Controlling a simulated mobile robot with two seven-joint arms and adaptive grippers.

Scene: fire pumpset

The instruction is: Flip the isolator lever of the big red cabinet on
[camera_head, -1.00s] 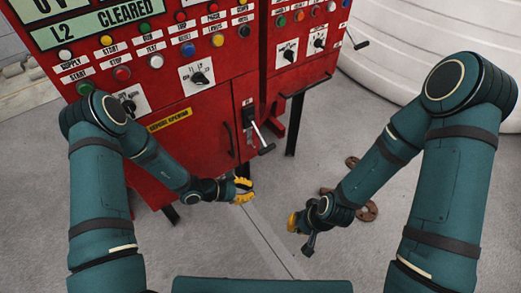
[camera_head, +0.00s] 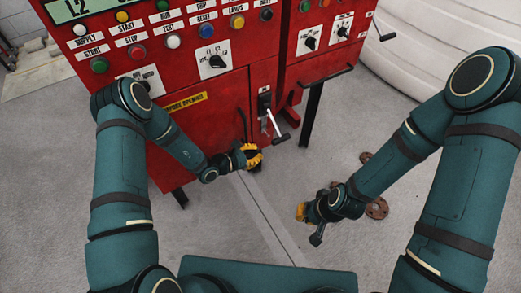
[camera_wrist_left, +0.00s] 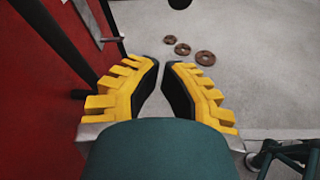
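The big red cabinet (camera_head: 205,125) fills the upper left of the head view. Its isolator lever (camera_head: 273,125) is a silver rod with a black grip, angled down to the right from a black mount on the cabinet front. My left gripper (camera_head: 259,155) is just below and left of the lever's grip, apart from it. In the left wrist view the yellow-and-black fingers (camera_wrist_left: 162,70) have an empty gap between them, narrow at the tips. A dark round end at that view's top edge may be the lever's grip. My right gripper (camera_head: 302,212) hangs over the floor; its fingers are unclear.
A second red cabinet (camera_head: 318,62) stands to the right, with a black leg below. A dark upright handle (camera_head: 242,124) is on the cabinet front beside the lever. Rusty round flanges (camera_head: 376,208) lie on the floor. A white ribbed tank (camera_head: 440,45) is at upper right.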

